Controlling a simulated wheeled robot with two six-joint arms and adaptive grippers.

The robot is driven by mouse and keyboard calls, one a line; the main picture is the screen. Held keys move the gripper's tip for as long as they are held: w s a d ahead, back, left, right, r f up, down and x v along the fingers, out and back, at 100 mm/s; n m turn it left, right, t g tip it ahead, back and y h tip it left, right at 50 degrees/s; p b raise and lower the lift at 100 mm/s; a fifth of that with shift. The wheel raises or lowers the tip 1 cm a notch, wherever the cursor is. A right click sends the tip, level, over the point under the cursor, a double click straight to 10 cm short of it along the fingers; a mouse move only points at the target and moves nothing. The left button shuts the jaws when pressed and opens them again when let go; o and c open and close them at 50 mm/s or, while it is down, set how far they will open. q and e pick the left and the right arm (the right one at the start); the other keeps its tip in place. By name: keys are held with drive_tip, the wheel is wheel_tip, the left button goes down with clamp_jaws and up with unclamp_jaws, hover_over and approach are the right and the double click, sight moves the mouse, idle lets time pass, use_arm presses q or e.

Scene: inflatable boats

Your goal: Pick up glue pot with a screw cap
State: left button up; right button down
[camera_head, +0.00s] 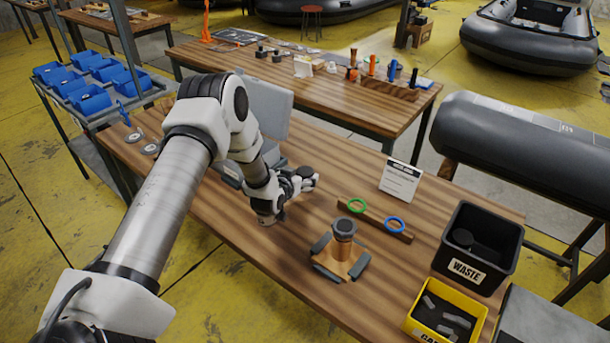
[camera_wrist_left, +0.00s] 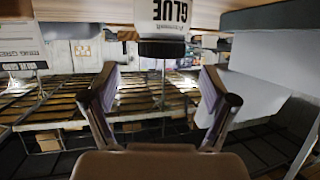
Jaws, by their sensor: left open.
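The glue pot (camera_wrist_left: 162,12) shows upside down at the top of the left wrist view, white with dark "GLUE" lettering. Its black screw cap (camera_wrist_left: 162,49) points down in that picture. My left gripper (camera_wrist_left: 160,78) is open, its two fingers apart with nothing between them. The pot is beyond the fingertips and roughly centred between them, apart from both. In the head view my left gripper (camera_head: 303,182) is low over the middle of the wooden workbench (camera_head: 250,238). My right gripper is not in view.
A brown fixture with a dark-topped post (camera_head: 342,250) stands right of the gripper. Behind it are a wooden holder (camera_head: 374,221) with green and blue rings and a sign card (camera_head: 400,180). A black waste bin (camera_head: 478,247) and yellow bin (camera_head: 446,310) are at the right.

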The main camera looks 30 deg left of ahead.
sight(305, 171)
use_arm(q)
drive_tip(key=x, duration=0.5)
drive_tip(key=shift+w+a+f, duration=0.15)
drive_tip(key=shift+w+f, duration=0.05)
drive_tip(key=shift+f, duration=0.15)
drive_tip(key=shift+s+r, duration=0.15)
drive_tip(key=shift+r, duration=0.05)
drive_tip(key=c, duration=1.4)
